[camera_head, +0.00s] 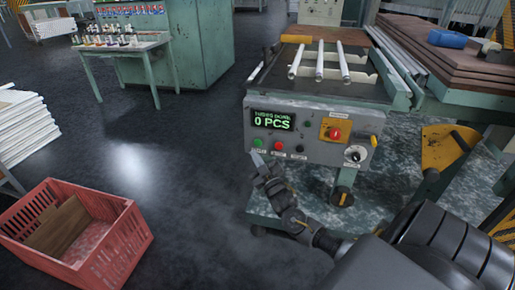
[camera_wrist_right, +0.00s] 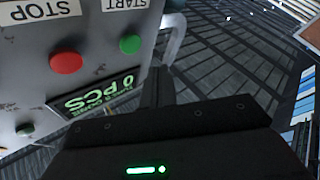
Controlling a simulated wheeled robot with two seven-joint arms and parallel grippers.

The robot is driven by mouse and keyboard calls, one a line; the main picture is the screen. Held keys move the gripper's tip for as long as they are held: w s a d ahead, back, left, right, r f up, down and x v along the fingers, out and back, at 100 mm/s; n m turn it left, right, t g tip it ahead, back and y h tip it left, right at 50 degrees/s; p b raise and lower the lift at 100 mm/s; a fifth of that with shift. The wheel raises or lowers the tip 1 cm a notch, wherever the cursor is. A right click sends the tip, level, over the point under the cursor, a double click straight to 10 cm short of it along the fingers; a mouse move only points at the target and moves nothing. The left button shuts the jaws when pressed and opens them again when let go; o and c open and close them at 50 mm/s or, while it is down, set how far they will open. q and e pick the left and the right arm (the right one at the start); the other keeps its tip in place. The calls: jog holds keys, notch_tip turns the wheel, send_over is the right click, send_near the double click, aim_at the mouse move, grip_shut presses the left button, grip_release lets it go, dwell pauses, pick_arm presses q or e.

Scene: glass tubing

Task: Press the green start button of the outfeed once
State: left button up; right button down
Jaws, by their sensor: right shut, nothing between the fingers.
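The green start button (camera_head: 258,142) is at the left end of the button row on the grey outfeed panel (camera_head: 315,152). In the right wrist view the green button (camera_wrist_right: 130,43) stands out under a START label. My right gripper (camera_head: 257,160) is shut and empty, with its tip just below the green button in the head view. In the wrist view the shut fingers (camera_wrist_right: 157,85) point past the panel edge, to the right of the button and apparently apart from it. Whether they touch the panel is unclear. My left gripper is not in view.
A red stop button (camera_wrist_right: 66,62) sits beside the green one. The display (camera_head: 272,120) reads 0 PCS. A red emergency button (camera_head: 334,134) on yellow and a rotary knob (camera_head: 356,154) are farther right. Glass tubes (camera_head: 319,62) lie on top. A red crate (camera_head: 78,230) stands at left.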

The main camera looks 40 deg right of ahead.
aim_at(255, 142)
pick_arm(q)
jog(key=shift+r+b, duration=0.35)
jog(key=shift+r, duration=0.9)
pick_arm(e)
jog(key=shift+w+d, duration=0.45)
jog(key=shift+d, duration=0.2)
jog(key=shift+w+d, duration=0.45)
jog(key=shift+d, duration=0.15)
jog(key=shift+d, duration=0.1)
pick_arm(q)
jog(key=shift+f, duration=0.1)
pick_arm(e)
jog(key=shift+w+d, duration=0.25)
jog(key=shift+w, duration=0.05)
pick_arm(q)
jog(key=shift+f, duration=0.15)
pick_arm(e)
jog(key=shift+w+d, duration=0.25)
jog(key=shift+d, duration=0.15)
dwell(0.6)
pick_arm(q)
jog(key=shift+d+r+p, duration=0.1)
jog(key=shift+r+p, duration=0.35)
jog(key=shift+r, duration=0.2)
pick_arm(e)
jog(key=shift+s+a, duration=0.55)
jog(key=shift+a, duration=0.25)
